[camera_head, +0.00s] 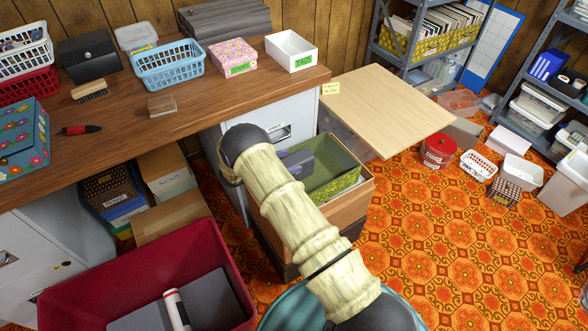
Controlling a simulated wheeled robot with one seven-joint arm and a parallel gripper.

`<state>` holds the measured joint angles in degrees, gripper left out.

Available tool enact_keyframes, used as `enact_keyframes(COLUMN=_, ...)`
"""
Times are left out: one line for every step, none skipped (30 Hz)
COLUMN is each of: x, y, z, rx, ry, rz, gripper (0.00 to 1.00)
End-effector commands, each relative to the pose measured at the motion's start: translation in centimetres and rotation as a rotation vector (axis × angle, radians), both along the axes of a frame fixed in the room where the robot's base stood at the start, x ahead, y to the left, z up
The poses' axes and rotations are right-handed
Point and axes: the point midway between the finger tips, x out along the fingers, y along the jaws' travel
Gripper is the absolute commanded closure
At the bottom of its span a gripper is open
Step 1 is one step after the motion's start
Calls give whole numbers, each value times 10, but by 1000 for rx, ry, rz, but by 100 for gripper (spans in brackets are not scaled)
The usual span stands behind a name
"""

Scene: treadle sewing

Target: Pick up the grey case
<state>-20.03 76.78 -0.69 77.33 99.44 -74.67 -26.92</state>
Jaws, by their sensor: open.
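More than one grey thing shows, and I cannot tell which is the grey case. A grey, ribbed, long box (226,22) stands at the back of the wooden table against the wall. A grey-blue object (298,160) lies in the open green-lined box, partly hidden behind my arm. A flat dark grey piece (205,300) lies in the red bin, with a white and red cylinder by it. My gripper does not show; only my cream arm with dark joints crosses the middle of the view.
The wooden table (205,110) holds a blue basket (168,66), a pink flowered box (232,56), a white box (291,50) and a dark box (90,55). The red bin (70,290) stands at the front left. A pale board (385,105) juts out right. Patterned floor is open at right.

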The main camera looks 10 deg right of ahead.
Motion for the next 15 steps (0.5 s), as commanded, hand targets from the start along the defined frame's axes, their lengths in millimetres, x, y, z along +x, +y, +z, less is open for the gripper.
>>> enact_keyframes(x=0, y=1, z=0, rx=0, ry=0, rz=1, gripper=35)
enact_keyframes(x=0, y=1, z=0, rx=0, ry=0, rz=1, gripper=35)
enact_keyframes(x=0, y=0, z=0, rx=0, ry=0, rz=0, gripper=35)
enact_keyframes(x=0, y=0, z=0, rx=0, ry=0, rz=0, gripper=35)
enact_keyframes(x=0, y=-1, z=0, rx=0, ry=-1, rz=-1, gripper=35)
enact_keyframes(x=0, y=-1, z=0, rx=0, ry=0, rz=-2, gripper=35)
enact_keyframes(x=0, y=-2, z=0, rx=0, ry=0, rz=-3, gripper=35)
enact_keyframes(x=0, y=-2, z=0, rx=0, ry=0, rz=-4, gripper=40)
enact_keyframes(x=0, y=-2, z=0, rx=0, ry=0, rz=-5, gripper=48)
enact_keyframes(x=0, y=-2, z=0, rx=0, ry=0, rz=-5, gripper=54)
enact_keyframes(x=0, y=-2, z=0, rx=0, ry=0, rz=-5, gripper=60)
enact_keyframes(x=0, y=-2, z=0, rx=0, ry=0, rz=-5, gripper=68)
enact_keyframes(x=0, y=-2, z=0, rx=0, ry=0, rz=-5, gripper=74)
enact_keyframes(x=0, y=-2, z=0, rx=0, ry=0, rz=-5, gripper=80)
enact_keyframes(x=0, y=-2, z=0, rx=0, ry=0, rz=-5, gripper=88)
